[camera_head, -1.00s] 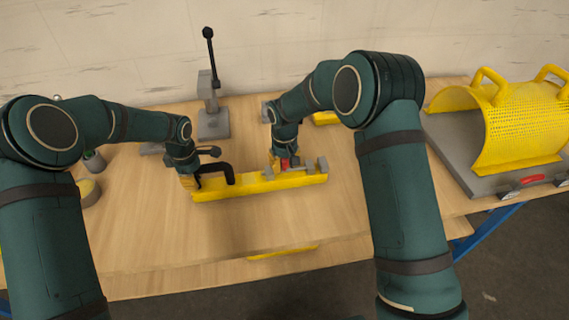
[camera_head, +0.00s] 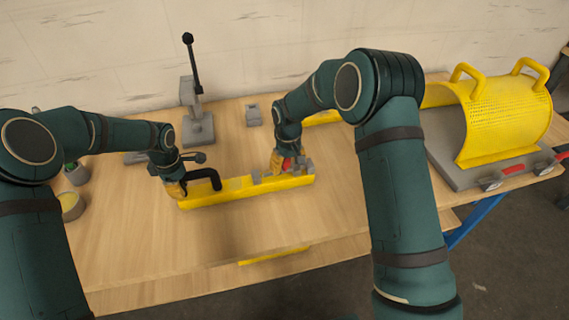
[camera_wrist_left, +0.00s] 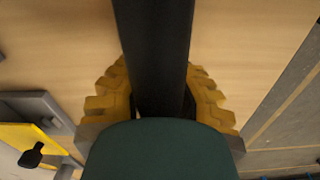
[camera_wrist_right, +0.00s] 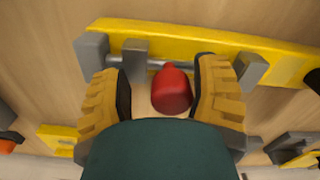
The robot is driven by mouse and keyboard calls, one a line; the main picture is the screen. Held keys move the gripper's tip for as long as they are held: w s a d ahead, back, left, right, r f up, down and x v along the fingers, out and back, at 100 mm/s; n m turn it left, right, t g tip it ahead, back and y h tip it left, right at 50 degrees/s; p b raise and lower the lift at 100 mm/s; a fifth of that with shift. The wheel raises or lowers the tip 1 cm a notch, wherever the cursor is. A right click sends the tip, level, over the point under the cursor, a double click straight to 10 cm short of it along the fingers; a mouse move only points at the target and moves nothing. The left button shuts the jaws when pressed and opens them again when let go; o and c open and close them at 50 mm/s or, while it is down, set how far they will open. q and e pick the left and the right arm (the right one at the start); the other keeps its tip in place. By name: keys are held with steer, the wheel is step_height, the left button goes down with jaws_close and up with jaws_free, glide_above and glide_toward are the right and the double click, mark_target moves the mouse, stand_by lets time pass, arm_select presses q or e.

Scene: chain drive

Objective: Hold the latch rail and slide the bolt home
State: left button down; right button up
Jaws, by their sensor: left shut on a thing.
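The yellow latch rail (camera_head: 225,193) lies on the wooden bench, a black arched handle (camera_head: 207,178) at its left end. My left gripper (camera_head: 176,190) is shut on this handle; the black bar (camera_wrist_left: 158,60) shows between its fingers in the left wrist view. The bolt's red knob (camera_wrist_right: 171,90) stands between the fingers of my right gripper (camera_wrist_right: 163,85), close to one finger with a gap to the other. The gripper is open. A thin grey rod runs from the knob toward a grey bracket (camera_wrist_right: 134,60). Another bracket (camera_wrist_right: 251,70) is on the other side. The rod's tip is unclear.
A grey stand with an upright black lever (camera_head: 198,125) is behind the rail. A small grey block (camera_head: 253,115) lies near it. A yellow perforated guard (camera_head: 505,115) on a grey plate is at the right. Cups (camera_head: 72,207) stand at the left. Bench in front of the rail is clear.

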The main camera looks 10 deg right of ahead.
arm_select(q)
steer(key=shift+f, duration=0.1)
arm_select(e)
steer(key=shift+a+r, duration=0.1)
steer(key=shift+a, duration=0.05)
steer(key=shift+r, duration=0.3)
step_height(320, 180, up, 11)
steer(key=shift+r, duration=0.15)
stand_by(0.3)
arm_select(q)
steer(key=c, duration=0.9)
jaws_free()
steer(key=shift+o, duration=0.2)
